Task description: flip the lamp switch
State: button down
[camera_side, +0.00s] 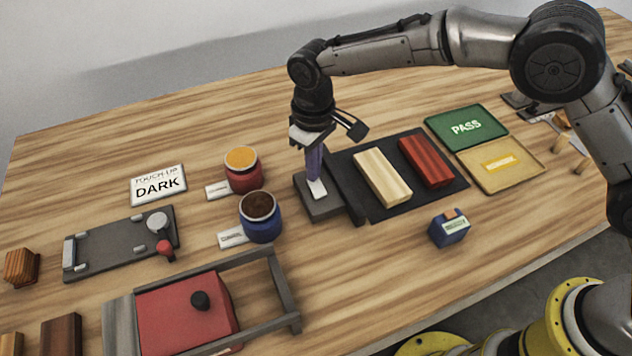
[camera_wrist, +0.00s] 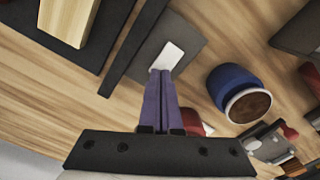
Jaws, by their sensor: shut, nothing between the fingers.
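The lamp switch (camera_side: 318,209) is a dark grey box with a white rocker plate on top, at the front left of the black mat. In the wrist view the switch box (camera_wrist: 185,30) shows with its white rocker (camera_wrist: 169,55) lying just beyond my fingertips. My gripper (camera_side: 316,178) points down over the switch with its purple fingers together and nothing between them. In the wrist view the fingertips (camera_wrist: 161,74) overlap the near end of the rocker. Whether they touch it or hover just above it I cannot tell.
A black mat (camera_side: 363,210) with a pale block (camera_side: 383,178) and a red block (camera_side: 426,161) lies right of the switch. A blue jar (camera_side: 261,217) and a red jar (camera_side: 243,170) stand left. A small blue box (camera_side: 448,228) is front right. A green PASS tray (camera_side: 465,127) is farther right.

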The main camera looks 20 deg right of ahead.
jog(key=shift+f, duration=0.55)
jog(key=shift+r, duration=3.55)
